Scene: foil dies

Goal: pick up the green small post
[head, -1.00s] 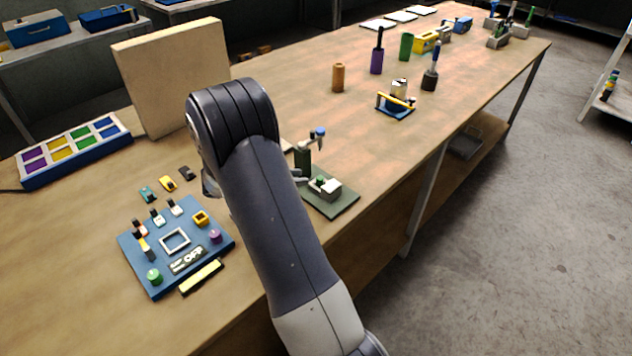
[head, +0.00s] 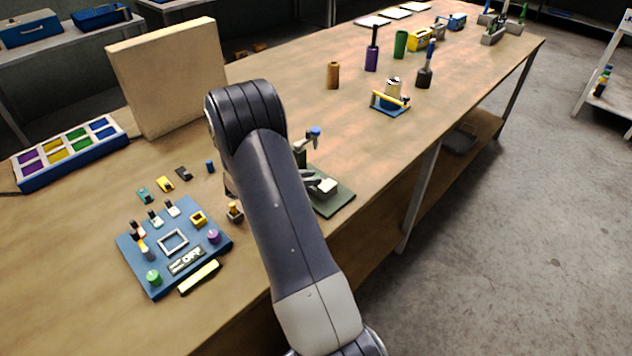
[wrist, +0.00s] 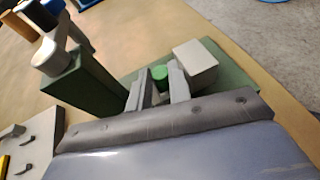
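The green small post (wrist: 160,73) shows as a short round green top in the wrist view, beside a pale grey block (wrist: 195,62) on the dark green plate (wrist: 232,75). My gripper (wrist: 158,78) has its two grey fingers apart, one on each side of the post. The post nearly fills the gap, and I cannot see clear contact. In the head view my gripper (head: 311,178) is low over the plate (head: 335,197), and the fingers and arm hide the post there.
A dark green upright with a grey arm (wrist: 85,85) stands close left of my fingers in the wrist view. In the head view, a blue control board (head: 140,262) lies left of my arm. A blue-based fixture (head: 390,105) stands farther back, with bare table between.

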